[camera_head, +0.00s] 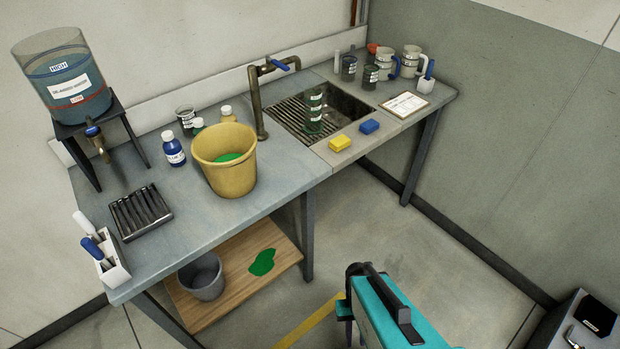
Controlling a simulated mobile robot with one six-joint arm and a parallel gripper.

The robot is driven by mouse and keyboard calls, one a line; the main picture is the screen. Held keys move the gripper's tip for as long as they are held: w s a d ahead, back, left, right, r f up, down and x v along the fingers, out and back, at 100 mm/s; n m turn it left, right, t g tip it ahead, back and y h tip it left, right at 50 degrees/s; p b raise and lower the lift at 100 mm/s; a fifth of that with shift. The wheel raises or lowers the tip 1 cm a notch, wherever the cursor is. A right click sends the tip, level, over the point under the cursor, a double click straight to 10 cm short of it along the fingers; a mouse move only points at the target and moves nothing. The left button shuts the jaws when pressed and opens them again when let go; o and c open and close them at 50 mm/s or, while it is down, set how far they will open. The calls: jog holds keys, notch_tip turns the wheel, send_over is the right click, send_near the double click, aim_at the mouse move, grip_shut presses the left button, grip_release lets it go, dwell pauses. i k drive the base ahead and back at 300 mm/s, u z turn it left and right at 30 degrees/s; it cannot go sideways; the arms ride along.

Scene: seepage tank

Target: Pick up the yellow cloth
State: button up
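A small yellow folded block (340,143), the only thing in view that fits the yellow cloth, lies on the light front edge of the counter, right of the yellow bucket (225,172). It sits in front of the sink. A similar blue block (369,126) lies just to its right, apart from it. Nothing covers the yellow one.
A teal body with a black bar (385,310) stands at the bottom, below the counter. A green spill (262,262) marks the lower wooden shelf (230,285).

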aim_at(340, 142)
jog(key=u, duration=0.35)
jog(key=k, duration=1.7)
jog(key=z, duration=0.25)
jog(key=i, duration=1)
jog(key=z, duration=0.1)
